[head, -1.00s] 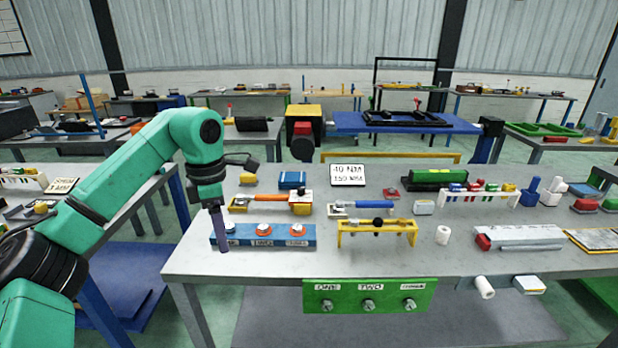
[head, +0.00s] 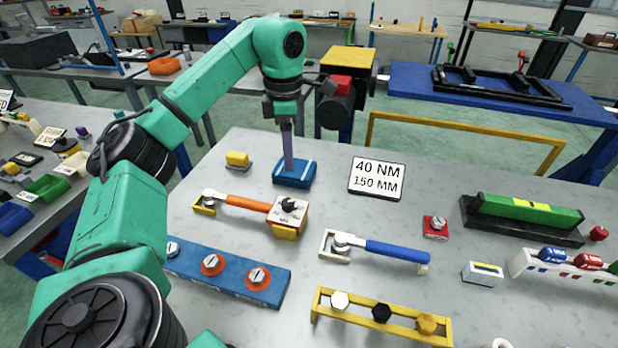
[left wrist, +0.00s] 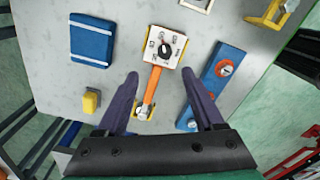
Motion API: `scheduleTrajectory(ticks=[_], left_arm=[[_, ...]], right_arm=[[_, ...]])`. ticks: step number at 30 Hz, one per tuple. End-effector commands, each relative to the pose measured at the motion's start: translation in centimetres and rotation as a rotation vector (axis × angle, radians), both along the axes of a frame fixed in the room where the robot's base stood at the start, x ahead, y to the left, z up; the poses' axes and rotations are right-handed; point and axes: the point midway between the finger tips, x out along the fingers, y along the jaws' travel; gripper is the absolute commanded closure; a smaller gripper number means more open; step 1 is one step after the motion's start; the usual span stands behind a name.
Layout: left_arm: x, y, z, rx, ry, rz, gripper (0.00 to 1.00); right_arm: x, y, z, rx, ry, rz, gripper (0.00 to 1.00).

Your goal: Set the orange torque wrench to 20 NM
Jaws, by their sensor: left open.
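The orange torque wrench (head: 247,203) lies on the grey table, its head in a yellow holder at left. A white dial box with a black knob (head: 289,205) is at its right end. In the left wrist view the orange handle (left wrist: 152,84) lies between my finger lines, with the dial box (left wrist: 167,49) ahead of the tips. My left gripper (head: 289,166) is open and empty, held above the table; in the head view its fingers overlap a blue box (head: 294,175). The left wrist view shows both fingers spread (left wrist: 160,77). The dial's setting is too small to read. My right gripper is out of view.
A sign (head: 377,179) reads 40 NM, 150 MM. A blue-handled wrench (head: 397,250) lies right of the orange one. A blue rack (head: 228,272) and a yellow rack (head: 380,318) stand in front. A small yellow block (head: 237,159) is behind.

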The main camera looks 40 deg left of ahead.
Motion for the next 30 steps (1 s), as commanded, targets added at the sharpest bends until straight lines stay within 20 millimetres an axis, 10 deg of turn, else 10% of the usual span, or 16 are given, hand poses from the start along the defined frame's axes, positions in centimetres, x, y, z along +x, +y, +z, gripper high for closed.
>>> scheduleTrajectory(ticks=[9, 18, 29, 30], left_arm=[[-0.2, 0.0, -7.2, 0.000, 0.005, -0.001, 0.31], [-0.3, 0.0, -13.2, 0.001, 0.005, 0.000, 0.31], [-0.2, 0.0, -14.4, 0.000, 0.000, 0.000, 0.31], [-0.2, 0.0, -14.4, 0.000, 0.000, 0.000, 0.46]], right_arm=[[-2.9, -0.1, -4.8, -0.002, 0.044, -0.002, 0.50], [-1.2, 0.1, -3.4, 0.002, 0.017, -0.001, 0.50], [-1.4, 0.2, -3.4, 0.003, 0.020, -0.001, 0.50], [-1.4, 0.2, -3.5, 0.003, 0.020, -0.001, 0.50]])
